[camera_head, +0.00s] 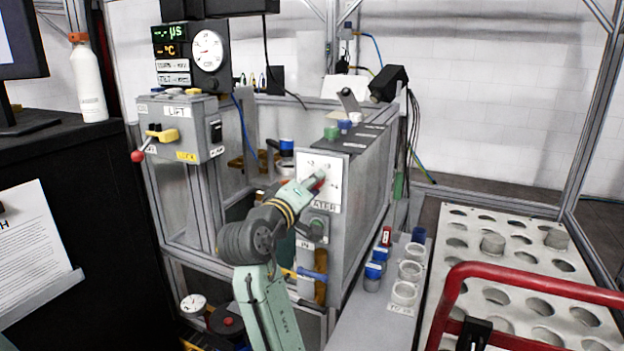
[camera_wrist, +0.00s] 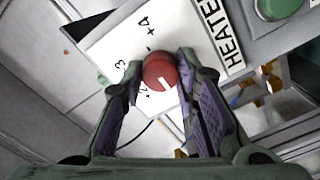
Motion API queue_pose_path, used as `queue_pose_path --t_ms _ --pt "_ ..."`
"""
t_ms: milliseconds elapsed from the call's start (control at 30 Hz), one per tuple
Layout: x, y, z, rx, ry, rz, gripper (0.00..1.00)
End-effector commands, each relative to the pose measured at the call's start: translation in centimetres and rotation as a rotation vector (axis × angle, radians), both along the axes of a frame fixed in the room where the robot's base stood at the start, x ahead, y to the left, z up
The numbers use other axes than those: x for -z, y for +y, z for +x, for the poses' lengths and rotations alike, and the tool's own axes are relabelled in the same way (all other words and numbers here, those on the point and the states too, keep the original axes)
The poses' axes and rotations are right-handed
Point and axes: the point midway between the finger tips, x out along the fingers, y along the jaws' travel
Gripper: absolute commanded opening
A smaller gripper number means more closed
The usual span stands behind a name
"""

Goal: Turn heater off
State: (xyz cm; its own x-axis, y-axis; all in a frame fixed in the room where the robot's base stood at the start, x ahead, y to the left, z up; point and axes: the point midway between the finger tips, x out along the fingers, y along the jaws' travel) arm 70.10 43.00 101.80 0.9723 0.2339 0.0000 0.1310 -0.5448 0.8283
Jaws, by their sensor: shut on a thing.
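The heater knob (camera_wrist: 160,72) is red and round with a white pointer mark. It sits on a white dial plate (camera_wrist: 104,50) with printed numbers and the label HEATER (camera_wrist: 221,36). In the wrist view my gripper (camera_wrist: 161,78) has its two purple-padded fingers on either side of the knob, shut on it. In the head view my gripper (camera_head: 312,183) reaches the dial plate (camera_head: 333,197) on the front of the grey heater box (camera_head: 365,180). The knob is mostly hidden there by the fingers. Part of the number scale is covered in the wrist view.
A green button (camera_wrist: 278,6) is beside the HEATER label. A blue-handled valve (camera_head: 308,273) is below the dial. A rack with blue-capped vials (camera_head: 376,268) and a perforated tray (camera_head: 480,222) stand at right. A red rail (camera_head: 530,283) crosses the lower right.

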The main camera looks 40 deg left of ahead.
Motion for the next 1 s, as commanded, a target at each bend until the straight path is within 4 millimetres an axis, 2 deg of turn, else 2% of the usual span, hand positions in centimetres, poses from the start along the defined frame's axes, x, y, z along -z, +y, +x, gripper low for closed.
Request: queue_pose_path --t_ms 500,533,833,1000 --pt "0.12 0.01 0.01 0.0 -0.003 -0.023 0.0" --pt "0.12 0.01 0.01 0.0 -0.003 -0.023 0.28" --pt "0.14 0.04 -0.01 0.0 -0.003 -0.022 0.48" --pt "0.07 0.01 0.0 0.0 -0.004 -0.021 0.48"
